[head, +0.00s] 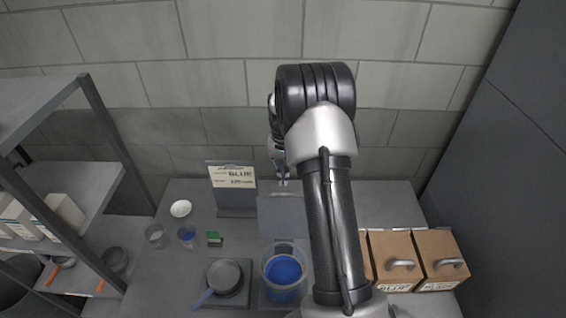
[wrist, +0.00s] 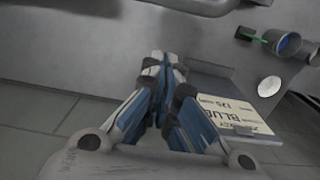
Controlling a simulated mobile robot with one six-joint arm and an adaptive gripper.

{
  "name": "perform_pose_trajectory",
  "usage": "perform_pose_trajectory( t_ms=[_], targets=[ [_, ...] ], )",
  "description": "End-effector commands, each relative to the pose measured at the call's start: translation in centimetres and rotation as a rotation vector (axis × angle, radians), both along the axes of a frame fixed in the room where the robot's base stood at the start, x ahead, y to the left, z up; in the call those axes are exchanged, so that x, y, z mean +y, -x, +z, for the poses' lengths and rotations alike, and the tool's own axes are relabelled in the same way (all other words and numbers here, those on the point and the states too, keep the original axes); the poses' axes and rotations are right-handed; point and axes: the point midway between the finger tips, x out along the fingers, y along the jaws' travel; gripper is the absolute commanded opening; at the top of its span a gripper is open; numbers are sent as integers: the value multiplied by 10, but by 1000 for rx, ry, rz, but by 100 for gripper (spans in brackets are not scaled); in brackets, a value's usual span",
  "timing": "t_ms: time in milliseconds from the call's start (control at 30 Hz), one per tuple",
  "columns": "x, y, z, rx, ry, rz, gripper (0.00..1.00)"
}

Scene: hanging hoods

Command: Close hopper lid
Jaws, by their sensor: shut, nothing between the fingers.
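The hopper (head: 285,274) is a clear round bin with blue material in it, at the front middle of the table in the head view. Its lid looks like the grey flat panel (head: 282,217) standing upright at the hopper's back, so it is open. My gripper (head: 283,181) is beyond the lid's top edge, partly hidden by my arm. In the wrist view my gripper (wrist: 165,63) has its blue fingers together and empty. I cannot tell whether it touches the lid.
A sign card reading BLUE (head: 234,177) stands left of the lid; it also shows in the wrist view (wrist: 235,115). A pan (head: 224,276), a white dish (head: 181,208) and small cups are on the left. Brown boxes with handles (head: 436,255) stand right. A shelf (head: 85,190) is far left.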

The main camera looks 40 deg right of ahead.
Motion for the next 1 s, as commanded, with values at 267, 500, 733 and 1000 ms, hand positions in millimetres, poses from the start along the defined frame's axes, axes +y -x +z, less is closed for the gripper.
perform_pose_trajectory(
  t_ms=[267,500,733,1000],
  targets=[
    [18,23,7,-1,1,0,0],
    [23,30,10,0,0,0,0],
    [23,30,9,-1,1,0,0],
    [21,27,12,-32,25,0,0]
  ],
)
